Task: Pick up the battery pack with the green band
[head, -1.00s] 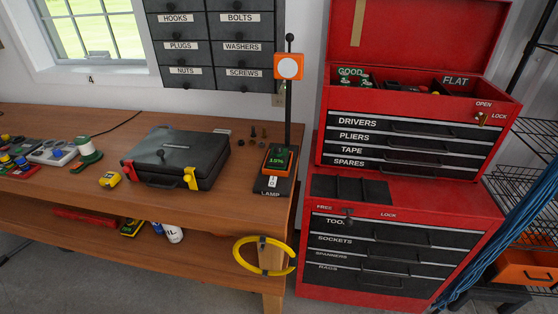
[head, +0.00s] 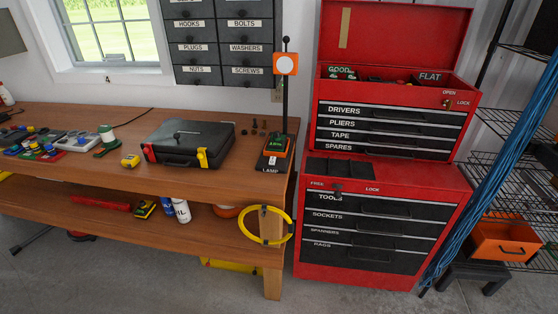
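A red toolbox top chest (head: 468,112) has its lid up and an open top tray. The tray has a GOOD label at its left and a FLAT label at its right. Small dark packs with some green (head: 342,75) sit in the GOOD part; their bands are too small to make out. A block with green on top and orange edges (head: 277,145) sits on the black lamp base (head: 268,168). I cannot tell whether it is a battery pack with a green band. Neither gripper is in view.
An orange bin (head: 503,241) and blue cords (head: 498,170) are at right. The front floor is clear.

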